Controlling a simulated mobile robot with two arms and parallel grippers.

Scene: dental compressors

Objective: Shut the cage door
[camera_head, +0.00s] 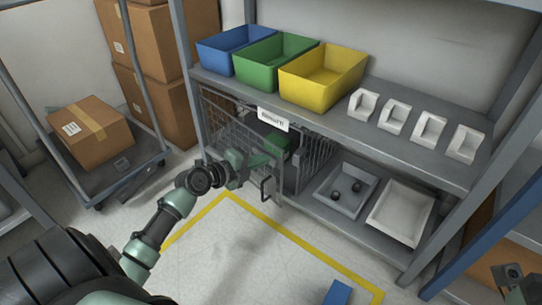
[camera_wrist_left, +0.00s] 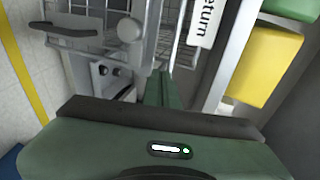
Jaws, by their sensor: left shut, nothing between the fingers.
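The cage (camera_head: 318,150) stands on the lower shelf under a white label. Its wire door (camera_head: 222,125) is open, angled out from the shelf front, with a dark handle (camera_head: 266,189) near its free edge. In the left wrist view the handle (camera_wrist_left: 65,31) is at upper left, to the left of the fingers. My left gripper (camera_head: 262,163) is at the door opening, its fingers shut and empty; it also shows in the left wrist view (camera_wrist_left: 160,88). Whether it touches the door I cannot tell. Part of the door is hidden behind my arm. My right gripper's fingers are not visible.
Blue (camera_head: 236,48), green (camera_head: 272,60) and yellow (camera_head: 322,78) bins stand on the upper shelf beside several white holders. Two trays (camera_head: 400,212) sit right of the cage. A trolley with a box (camera_head: 90,130) is at left. Yellow-taped floor in front is mostly clear.

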